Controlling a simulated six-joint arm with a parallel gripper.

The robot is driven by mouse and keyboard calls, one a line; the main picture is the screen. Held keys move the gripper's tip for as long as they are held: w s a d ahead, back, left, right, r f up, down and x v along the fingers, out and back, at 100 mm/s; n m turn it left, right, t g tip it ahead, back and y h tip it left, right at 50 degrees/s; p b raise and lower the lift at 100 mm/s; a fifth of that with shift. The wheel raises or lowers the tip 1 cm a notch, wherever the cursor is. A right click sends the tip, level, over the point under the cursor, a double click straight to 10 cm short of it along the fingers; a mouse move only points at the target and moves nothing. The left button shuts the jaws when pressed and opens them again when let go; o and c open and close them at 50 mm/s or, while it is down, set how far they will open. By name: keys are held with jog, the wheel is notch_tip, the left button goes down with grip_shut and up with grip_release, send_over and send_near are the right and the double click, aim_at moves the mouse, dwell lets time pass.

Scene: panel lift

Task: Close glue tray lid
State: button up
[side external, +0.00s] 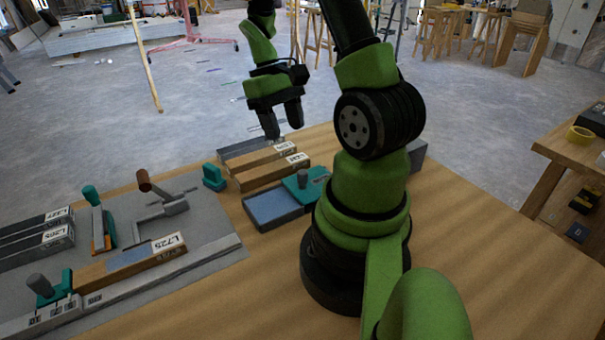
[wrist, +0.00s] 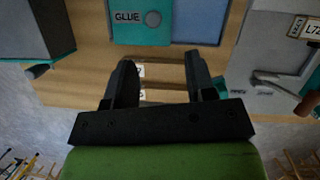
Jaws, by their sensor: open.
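The glue tray shows its blue-grey inside (side external: 270,208) uncovered in the side view, with a dark rim. Its teal lid (side external: 315,190), with a grey knob (side external: 302,177), sits over the end nearer my base. My gripper (side external: 283,130) is open and empty, raised beyond the tray and the labelled bars. Its two spread fingers (wrist: 160,68) point towards the tray in the wrist view, touching nothing visible.
Labelled wooden bars (side external: 268,168) lie beside the tray, under my gripper's side. A grey board (side external: 205,220) at left carries a toggle clamp (side external: 165,204), a panel marked L725 (side external: 135,258) and teal-handled parts. A grey box (side external: 417,155) stands behind my base. The front table is clear.

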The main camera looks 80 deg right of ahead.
aim_at(301, 171)
jog(key=x, duration=1.1)
jog(key=shift+s+d+f, duration=0.1)
jog(key=shift+s+d, duration=0.2)
jog(key=shift+s, duration=0.1)
jog(key=shift+c, duration=0.3)
